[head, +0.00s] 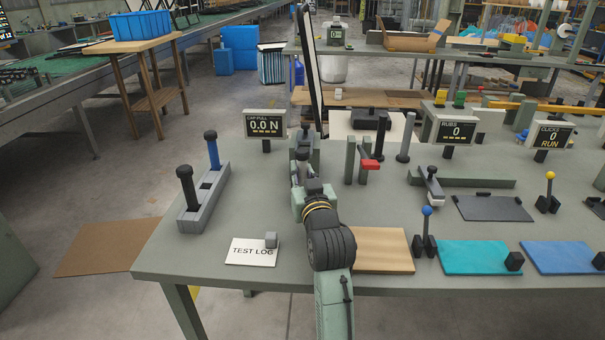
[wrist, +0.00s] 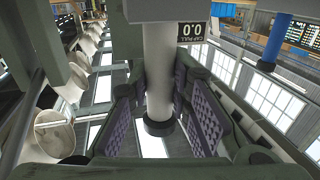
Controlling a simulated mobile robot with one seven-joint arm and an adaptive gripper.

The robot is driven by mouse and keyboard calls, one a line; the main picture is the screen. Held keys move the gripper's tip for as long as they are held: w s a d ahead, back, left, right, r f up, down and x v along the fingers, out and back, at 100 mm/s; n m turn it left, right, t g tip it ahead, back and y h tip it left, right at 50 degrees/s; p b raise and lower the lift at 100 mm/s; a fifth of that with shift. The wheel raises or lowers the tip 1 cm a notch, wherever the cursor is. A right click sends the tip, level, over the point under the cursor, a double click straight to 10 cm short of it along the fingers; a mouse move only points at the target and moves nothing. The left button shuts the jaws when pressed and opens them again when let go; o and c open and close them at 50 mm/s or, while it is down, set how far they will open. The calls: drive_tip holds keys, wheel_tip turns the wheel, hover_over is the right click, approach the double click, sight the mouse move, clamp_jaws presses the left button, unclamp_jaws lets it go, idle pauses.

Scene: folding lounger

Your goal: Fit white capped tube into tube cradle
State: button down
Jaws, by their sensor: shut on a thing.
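My gripper (head: 302,170) is over the bench, left of its middle, with my arm reaching in from the front. In the wrist view its two ribbed pads (wrist: 158,105) are shut on a white tube (wrist: 159,45) with a black cap (wrist: 159,127) at the picture's lower end. In the head view my gripper and arm mostly hide the tube.
A grey rack (head: 190,222) at left holds a black tube (head: 187,186) and a blue tube (head: 212,150). The CAP PULL display (head: 265,124) reads 0.0 N. A green stand with a red lever (head: 371,164) is to the right. A TEST LOG sheet (head: 252,251) lies in front.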

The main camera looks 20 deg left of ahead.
idle(0.3)
drive_tip(key=c, duration=1.4)
unclamp_jaws()
drive_tip(key=v, duration=0.7)
drive_tip(key=shift+s+d, duration=0.15)
drive_tip(key=shift+s, duration=0.1)
